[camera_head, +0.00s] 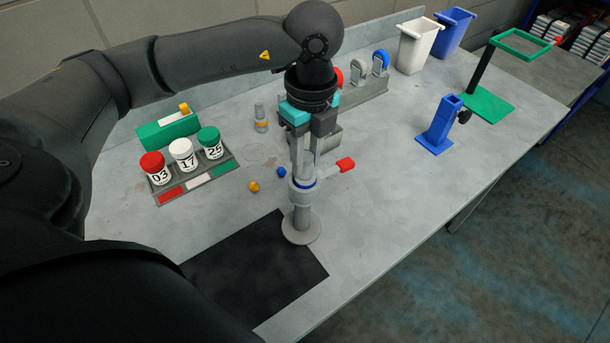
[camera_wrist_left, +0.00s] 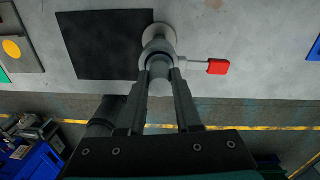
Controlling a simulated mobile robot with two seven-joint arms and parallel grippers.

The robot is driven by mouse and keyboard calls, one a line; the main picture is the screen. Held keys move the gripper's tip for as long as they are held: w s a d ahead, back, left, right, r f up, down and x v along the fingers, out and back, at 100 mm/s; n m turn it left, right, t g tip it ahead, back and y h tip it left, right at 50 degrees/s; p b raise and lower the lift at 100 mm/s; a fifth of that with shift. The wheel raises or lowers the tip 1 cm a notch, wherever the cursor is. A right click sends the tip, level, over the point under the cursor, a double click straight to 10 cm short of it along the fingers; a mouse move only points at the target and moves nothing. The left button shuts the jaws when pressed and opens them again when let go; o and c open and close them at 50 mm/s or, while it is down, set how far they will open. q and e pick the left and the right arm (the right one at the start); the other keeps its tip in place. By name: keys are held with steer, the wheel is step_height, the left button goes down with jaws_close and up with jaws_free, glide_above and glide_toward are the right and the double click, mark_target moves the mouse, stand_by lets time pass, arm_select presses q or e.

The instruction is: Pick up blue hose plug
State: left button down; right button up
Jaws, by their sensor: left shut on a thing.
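A small blue piece (camera_head: 283,171) lies on the table beside a small yellow one (camera_head: 254,186); it looks like a plug, but is too small to be sure. My left gripper (camera_head: 304,171) points down at the top of a grey post (camera_head: 301,226) with a round foot. Its fingers are shut on a grey cylindrical piece at the post's top, just above a blue ring (camera_head: 303,184). The wrist view shows the fingers (camera_wrist_left: 160,75) around this piece, with the foot (camera_wrist_left: 158,38) beyond. The fingers hide part of it. My right gripper is not in view.
A red-tipped handle (camera_head: 345,164) sticks out from the post's right side. A black mat (camera_head: 255,270) lies in front. Numbered jars (camera_head: 184,156) stand at left, a blue stand (camera_head: 438,124) at right and bins (camera_head: 417,46) behind. The table's right front is clear.

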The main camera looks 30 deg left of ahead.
arm_select(q)
steer(key=shift+r, duration=0.15)
step_height(320, 180, up, 8)
steer(key=shift+w+r, duration=0.1)
step_height(320, 180, up, 12)
steer(key=p, duration=0.2)
steer(key=shift+f+p, duration=0.2)
steer(key=shift+p, duration=0.1)
